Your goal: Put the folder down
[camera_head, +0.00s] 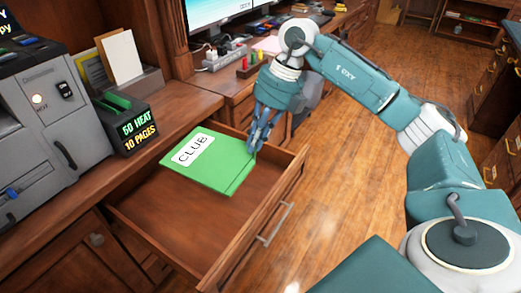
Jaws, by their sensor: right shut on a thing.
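A green folder (221,170) with a white label reading "CLUB" is in the head view, over the far part of an open wooden drawer (175,225). My right gripper (255,148) is shut on the folder's right edge. The folder looks close to flat. I cannot tell whether it touches the drawer bottom. The near part of the drawer is bare. My left gripper is not in view.
A grey machine (40,125) and a sign-bearing black device (125,120) stand on the desk at left. Behind are paper sheets (120,57), a power strip (225,57) and a monitor (215,12). The wooden floor (345,150) right of the drawer is clear.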

